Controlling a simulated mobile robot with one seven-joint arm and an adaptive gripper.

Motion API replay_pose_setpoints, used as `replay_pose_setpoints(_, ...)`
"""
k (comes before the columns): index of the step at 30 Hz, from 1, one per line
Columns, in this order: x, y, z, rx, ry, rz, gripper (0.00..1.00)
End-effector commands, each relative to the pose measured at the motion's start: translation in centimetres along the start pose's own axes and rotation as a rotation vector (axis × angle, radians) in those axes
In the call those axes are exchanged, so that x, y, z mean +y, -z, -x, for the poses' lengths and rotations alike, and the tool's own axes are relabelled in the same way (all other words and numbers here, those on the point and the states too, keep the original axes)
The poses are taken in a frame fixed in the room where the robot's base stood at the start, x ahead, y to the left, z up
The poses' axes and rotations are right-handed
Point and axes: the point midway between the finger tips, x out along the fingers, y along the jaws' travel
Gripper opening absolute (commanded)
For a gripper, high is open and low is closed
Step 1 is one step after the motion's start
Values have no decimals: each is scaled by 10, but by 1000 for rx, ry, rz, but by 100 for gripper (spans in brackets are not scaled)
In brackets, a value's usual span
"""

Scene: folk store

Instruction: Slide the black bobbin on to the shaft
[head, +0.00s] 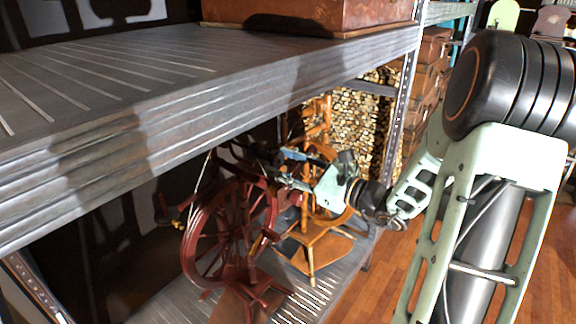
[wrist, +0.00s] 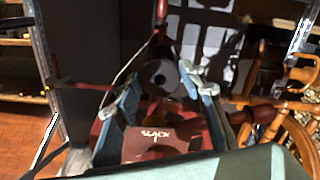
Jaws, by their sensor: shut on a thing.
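My gripper (head: 284,168) reaches in from the right under the shelf, at the upper part of a dark red spinning wheel (head: 190,236). In the wrist view its two blue-grey fingers (wrist: 158,84) stand apart with a pale grey disc (wrist: 158,75) with a dark centre between them. The disc looks like an end of the black bobbin, which is otherwise mostly hidden in shadow. A red-brown wooden part (wrist: 150,146) with white lettering lies below it, between the fingers. I cannot make out the shaft clearly, nor whether the bobbin is around it.
A light wood spinning wheel (head: 322,252) stands close to the right of the red one on the lower shelf (head: 180,300). The thick upper shelf (head: 150,140) hangs over both. A metal upright (head: 402,105) is near my arm. Wooden floor is clear at the right.

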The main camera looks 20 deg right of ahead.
Motion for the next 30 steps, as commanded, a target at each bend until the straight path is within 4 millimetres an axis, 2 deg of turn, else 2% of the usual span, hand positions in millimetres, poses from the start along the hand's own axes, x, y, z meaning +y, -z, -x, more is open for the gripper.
replay_pose_setpoints(30,0,0,-41,-1,-1,-1,26)
